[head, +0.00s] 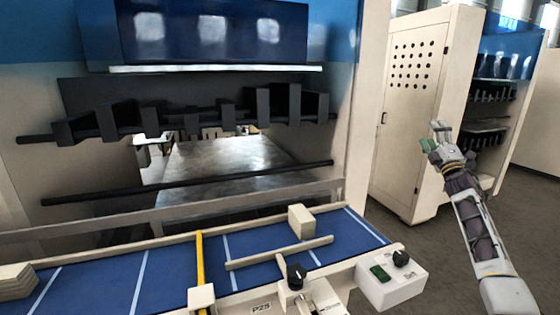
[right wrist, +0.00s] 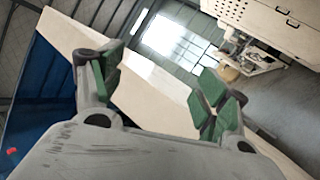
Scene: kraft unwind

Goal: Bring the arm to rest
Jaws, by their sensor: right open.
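My right gripper (head: 433,138) is raised at the right of the head view, to the right of the conveyor and in front of a cream cabinet. In the right wrist view its green-padded fingers (right wrist: 163,98) stand wide apart with nothing between them. The gripper is open and empty, touching nothing that I can see. My right arm (head: 478,235) reaches up from the lower right. My left gripper does not show in the head view.
A large press (head: 205,35) and a cream cabinet (head: 412,110) stand behind.

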